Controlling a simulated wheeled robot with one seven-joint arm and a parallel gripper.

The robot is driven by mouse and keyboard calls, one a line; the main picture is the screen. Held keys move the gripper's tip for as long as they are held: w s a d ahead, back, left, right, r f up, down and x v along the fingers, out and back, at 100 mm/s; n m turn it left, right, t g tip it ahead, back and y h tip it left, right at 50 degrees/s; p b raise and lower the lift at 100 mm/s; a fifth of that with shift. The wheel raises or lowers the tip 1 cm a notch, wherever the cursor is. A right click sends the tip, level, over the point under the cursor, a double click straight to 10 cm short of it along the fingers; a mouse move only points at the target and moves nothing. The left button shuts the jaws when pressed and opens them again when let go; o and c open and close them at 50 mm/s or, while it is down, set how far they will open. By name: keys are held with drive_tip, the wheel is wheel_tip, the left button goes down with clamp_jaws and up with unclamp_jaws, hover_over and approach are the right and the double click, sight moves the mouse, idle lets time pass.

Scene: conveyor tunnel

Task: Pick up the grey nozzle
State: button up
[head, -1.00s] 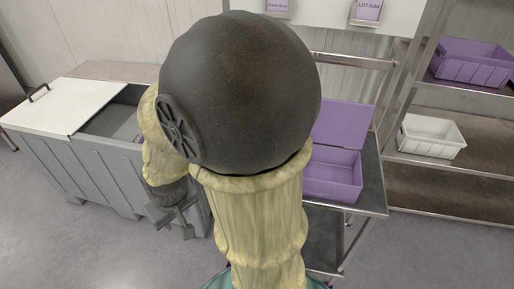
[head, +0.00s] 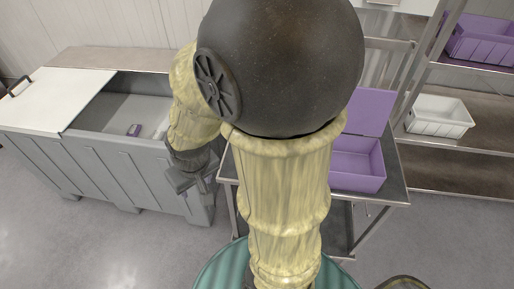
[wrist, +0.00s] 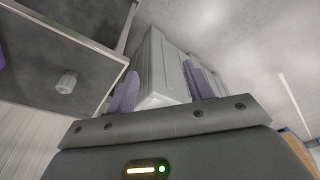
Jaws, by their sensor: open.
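A small light-grey ribbed piece, which looks like the grey nozzle (wrist: 67,82), is on the dark top of the steel table (wrist: 98,41) at the left of the wrist view. In the head view I cannot make it out; my arm covers part of that table (head: 396,181). My gripper (wrist: 161,78) is open, its two purple fingers apart with nothing held between them. The nozzle is off to the left of the fingers, clear of them. In the head view my gripper (head: 196,184) hangs low between the grey bin and the table.
An open purple box (head: 357,172) stands on the table. Shelves at right hold a white bin (head: 438,120) and a purple bin (head: 480,42).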

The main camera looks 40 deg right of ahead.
drive_tip(key=shift+o, duration=0.2)
drive_tip(key=w+d+r+g+p, duration=0.1)
drive_tip(key=w+d+r+p, duration=0.1)
drive_tip(key=d, duration=0.4)
drive_tip(key=w+d+r+p, duration=0.2)
drive_tip(key=w+d+p, duration=0.2)
drive_tip(key=d, duration=0.2)
drive_tip(key=shift+w+d+g+h, duration=0.2)
drive_tip(key=shift+w+g+h, duration=0.1)
drive_tip(key=shift+w+g, duration=0.1)
drive_tip(key=d+r+m+p, duration=0.1)
drive_tip(key=d+p, duration=0.3)
drive_tip(key=d, duration=0.9)
drive_tip(key=shift+w+d+r+g, duration=0.25)
drive_tip(key=shift+g, duration=0.15)
wheel_tip(320, 180, down, 12)
drive_tip(key=shift+f+p, duration=0.15)
drive_tip(key=shift+p, duration=1.1)
